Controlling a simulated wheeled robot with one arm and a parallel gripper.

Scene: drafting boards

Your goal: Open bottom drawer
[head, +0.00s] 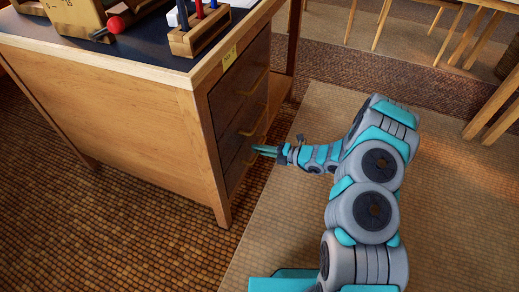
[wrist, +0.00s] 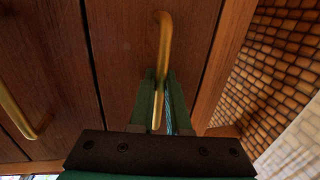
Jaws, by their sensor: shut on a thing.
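The wooden desk (head: 120,110) stands at the left in the head view, with a stack of drawers on its right-hand side. The bottom drawer (head: 238,166) is the lowest front, and its face fills the middle of the wrist view (wrist: 125,65). My gripper (head: 264,150) is at this drawer's front. In the wrist view my gripper (wrist: 160,105) has its two fingers on either side of the brass handle (wrist: 165,40), shut on it near one end. Whether the drawer stands out from the desk at all is hard to tell.
Another drawer's brass handle (wrist: 18,112) is at the left in the wrist view. A wooden pen holder (head: 198,33) and a red-ended tool (head: 116,24) are on the desktop. A pale mat (head: 290,215) lies in front of the drawers, with free floor there. Wooden furniture legs (head: 490,105) stand at the right.

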